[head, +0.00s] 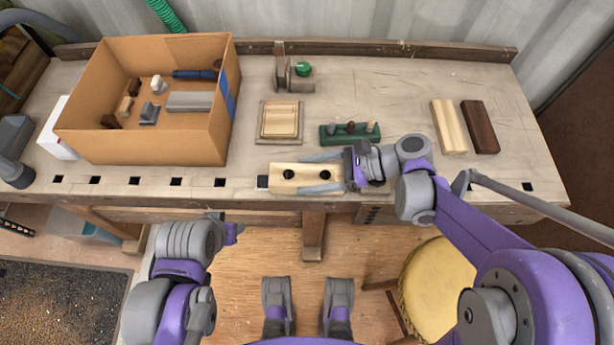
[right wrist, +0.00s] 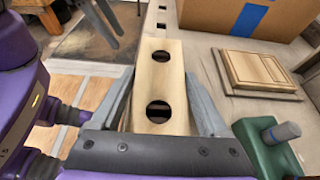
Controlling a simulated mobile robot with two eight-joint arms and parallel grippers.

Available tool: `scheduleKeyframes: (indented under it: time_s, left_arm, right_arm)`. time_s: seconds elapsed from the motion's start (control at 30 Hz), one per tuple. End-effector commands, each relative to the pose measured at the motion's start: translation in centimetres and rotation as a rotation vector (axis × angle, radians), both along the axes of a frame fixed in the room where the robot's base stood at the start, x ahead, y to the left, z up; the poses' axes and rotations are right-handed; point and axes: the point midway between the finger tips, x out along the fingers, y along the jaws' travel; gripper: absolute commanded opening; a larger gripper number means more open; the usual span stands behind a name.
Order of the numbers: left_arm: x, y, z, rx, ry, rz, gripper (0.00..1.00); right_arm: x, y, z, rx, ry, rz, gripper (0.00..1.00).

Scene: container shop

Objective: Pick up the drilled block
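The drilled block (head: 306,171) is a pale wooden block with two dark round holes, lying at the front edge of the bench. It fills the middle of the right wrist view (right wrist: 159,82). My right gripper (head: 308,173) is open, with one grey finger along each long side of the block. In the right wrist view my right gripper (right wrist: 160,92) straddles the block; whether a finger touches it is unclear. My left gripper (head: 234,233) hangs in front of the bench, its fingers mostly hidden. The right wrist view shows the left gripper's two fingers (right wrist: 106,22) apart and empty.
A cardboard box (head: 150,148) with several items stands at left. Behind the block are a framed wooden panel (head: 279,121) and a green peg holder (head: 340,139). Pale (head: 449,127) and dark (head: 481,127) wood blocks lie at right. A yellow stool (head: 437,285) stands in front.

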Motion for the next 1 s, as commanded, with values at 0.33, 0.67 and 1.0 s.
scheduleKeyframes:
  time_s: [0.33, 0.67, 1.0]
  left_arm:
    - [0.0, 0.0, 0.0, 0.000, 0.000, 0.000, 0.50]
    - [0.0, 0.0, 0.1, 0.000, 0.000, 0.000, 0.50]
    - [0.0, 0.0, 1.9, 0.000, -0.006, 0.000, 0.50]
  right_arm:
    - [0.0, 0.0, 0.0, 0.000, 0.000, 0.000, 0.14]
    - [0.0, 0.0, 0.2, 0.001, 0.000, 0.000, 0.00]
    - [0.0, 0.0, 5.9, 0.001, -0.001, 0.000, 0.00]
